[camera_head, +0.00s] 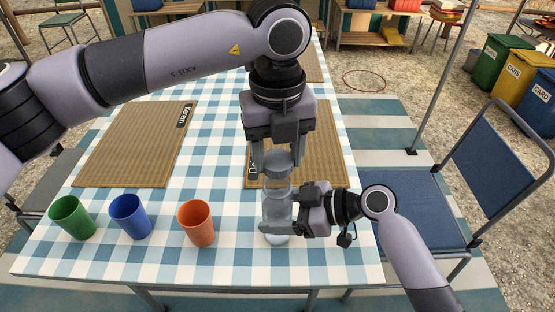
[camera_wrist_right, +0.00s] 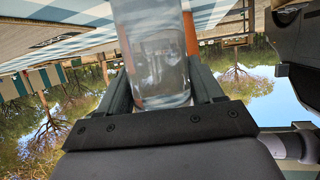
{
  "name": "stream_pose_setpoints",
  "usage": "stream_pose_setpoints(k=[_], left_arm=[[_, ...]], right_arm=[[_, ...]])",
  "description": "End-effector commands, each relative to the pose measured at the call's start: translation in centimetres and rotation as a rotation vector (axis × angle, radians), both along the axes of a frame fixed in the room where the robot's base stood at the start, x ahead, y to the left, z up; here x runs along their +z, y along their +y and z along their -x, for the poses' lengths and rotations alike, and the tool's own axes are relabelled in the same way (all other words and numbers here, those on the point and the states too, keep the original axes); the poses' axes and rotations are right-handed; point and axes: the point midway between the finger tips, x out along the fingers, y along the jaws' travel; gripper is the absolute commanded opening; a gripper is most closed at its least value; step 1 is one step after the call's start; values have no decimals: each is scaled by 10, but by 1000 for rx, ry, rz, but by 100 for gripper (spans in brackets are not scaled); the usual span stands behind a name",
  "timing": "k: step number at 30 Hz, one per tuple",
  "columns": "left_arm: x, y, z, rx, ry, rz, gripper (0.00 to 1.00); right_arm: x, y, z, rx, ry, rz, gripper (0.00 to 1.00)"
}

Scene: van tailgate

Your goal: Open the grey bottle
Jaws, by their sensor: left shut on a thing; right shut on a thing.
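The grey bottle (camera_head: 277,207) is clear with a grey cap (camera_head: 278,164), and stands upright near the front edge of the table. My left gripper (camera_head: 281,158) points down from above and is shut on the cap. My right gripper (camera_head: 280,212) comes in from the right and is shut around the bottle's body. In the right wrist view the clear bottle (camera_wrist_right: 158,60) sits between the two fingers of the right gripper (camera_wrist_right: 160,75). The cap is not visible there. I cannot tell whether the cap is loose on the neck.
Green (camera_head: 73,217), blue (camera_head: 131,216) and orange (camera_head: 196,223) cups stand to the left on the checked table (camera_head: 215,120). A woven mat (camera_head: 137,145) lies behind them, and another (camera_head: 315,150) behind the bottle. A blue chair (camera_head: 405,207) stands at the right.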

Motion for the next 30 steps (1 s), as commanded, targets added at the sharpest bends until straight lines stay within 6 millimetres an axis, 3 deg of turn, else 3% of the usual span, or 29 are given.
stream_pose_setpoints(k=[3, 10, 11, 13, 23, 30], left_arm=[[15, 0, 0, 0, -1, 2, 16], [17, 0, 0, 0, 0, 0, 16], [17, 0, 0, 0, 0, 0, 16], [17, 0, 0, 0, 0, 0, 16], [17, 0, 0, 0, 1, 1, 16], [15, 0, 0, 0, 1, 1, 16]], right_arm=[[0, 0, 0, 1, 0, 0, 0], [0, 0, 0, 1, 0, -1, 0], [0, 0, 0, 1, 0, -1, 72], [0, 0, 0, 1, 0, 0, 95], [1, -2, 0, 0, 0, 0, 96], [13, -33, 7, -2, -3, 5, 96]])
